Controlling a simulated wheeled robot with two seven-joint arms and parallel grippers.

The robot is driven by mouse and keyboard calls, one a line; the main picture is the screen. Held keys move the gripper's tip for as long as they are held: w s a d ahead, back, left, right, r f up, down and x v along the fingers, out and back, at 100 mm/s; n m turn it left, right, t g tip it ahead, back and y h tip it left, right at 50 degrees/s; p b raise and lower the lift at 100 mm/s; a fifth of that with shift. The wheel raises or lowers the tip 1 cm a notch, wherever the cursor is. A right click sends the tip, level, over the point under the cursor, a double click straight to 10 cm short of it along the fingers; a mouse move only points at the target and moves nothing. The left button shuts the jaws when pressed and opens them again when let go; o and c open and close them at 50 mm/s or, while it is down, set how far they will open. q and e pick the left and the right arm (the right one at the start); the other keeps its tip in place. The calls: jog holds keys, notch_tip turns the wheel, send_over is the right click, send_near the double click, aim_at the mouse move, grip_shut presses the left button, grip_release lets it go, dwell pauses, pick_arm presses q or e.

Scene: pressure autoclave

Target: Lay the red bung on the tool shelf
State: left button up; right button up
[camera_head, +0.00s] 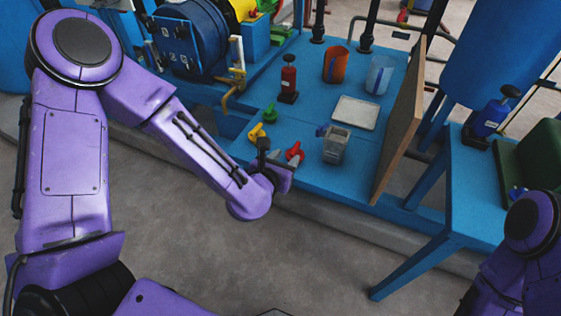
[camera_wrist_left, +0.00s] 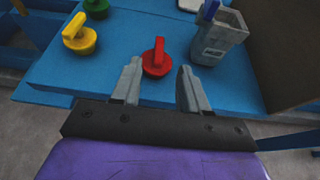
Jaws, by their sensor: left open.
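The red bung (camera_head: 294,152) stands on the blue deck (camera_head: 235,155) near its front edge. It also shows in the left wrist view (camera_wrist_left: 157,62), a round red plug with an upright grip. My left gripper (camera_head: 279,166) is open at the deck's front edge, its fingers pointing toward the red bung. In the left wrist view the bung appears between and just beyond the fingertips (camera_wrist_left: 159,70); no contact is visible. I cannot tell which surface is the tool shelf. My right gripper is outside the views.
A yellow bung (camera_head: 257,133) and a green bung (camera_head: 269,113) stand left of the red one; a grey container (camera_head: 335,145) stands right. A white tray (camera_head: 355,112), red bottle (camera_head: 288,80) and two cups are behind. A brown upright board (camera_head: 402,125) bounds the right side.

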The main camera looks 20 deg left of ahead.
pick_arm(q)
jog(key=s+a+f+m+g+y, duration=0.2)
jog(key=s+a+f+m+g, duration=0.3)
jog(key=s+f+m, duration=0.7)
jog(key=s+a+f+m+g+y, duration=0.1)
jog(key=s+a+f+m+g, duration=0.4)
jog(key=s+a+f+m, duration=0.3)
jog(key=s+f+m, duration=0.4)
jog(key=s+m, duration=0.4)
jog(key=m, duration=0.1)
jog(key=shift+s+y, duration=0.15)
jog(key=shift+y, duration=0.25)
